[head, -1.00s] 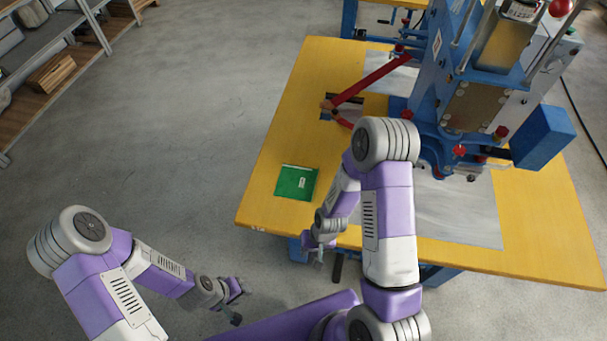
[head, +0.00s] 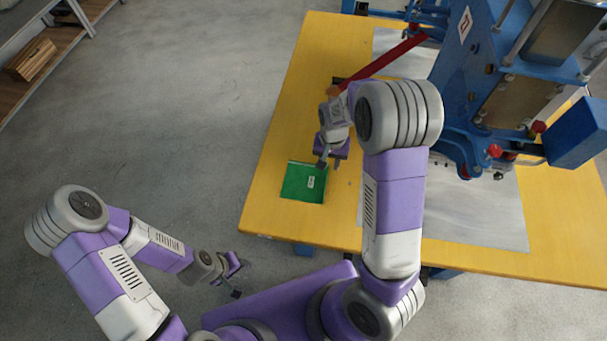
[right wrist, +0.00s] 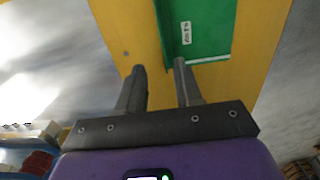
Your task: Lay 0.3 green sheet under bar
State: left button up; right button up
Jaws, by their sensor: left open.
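The green sheet (head: 304,184), with a small white label, lies flat on the yellow table near its left edge. It also shows at the top of the right wrist view (right wrist: 209,28). My right gripper (head: 328,164) is above the table at the sheet's far right corner. In the right wrist view its two fingers (right wrist: 160,82) are apart with nothing between them, one fingertip over the sheet's edge. Whether they touch it I cannot tell. My left gripper (head: 238,279) is open and empty, off the table at the lower left. The blue welding press (head: 480,90) stands at the right; its bar is not clearly seen.
A red lever (head: 385,63) slants over the yellow table (head: 275,215) beyond my right gripper. A grey metal plate (head: 480,210) lies under the press. A shelf (head: 85,12) stands at the far left, with open floor between.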

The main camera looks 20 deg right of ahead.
jog(key=b, duration=0.4)
send_over(326, 182)
notch_tip(326, 182, down, 5)
notch_tip(326, 182, down, 8)
jog(key=b, duration=0.3)
jog(key=shift+r, duration=0.1)
jog(key=shift+r, duration=0.1)
grip_shut()
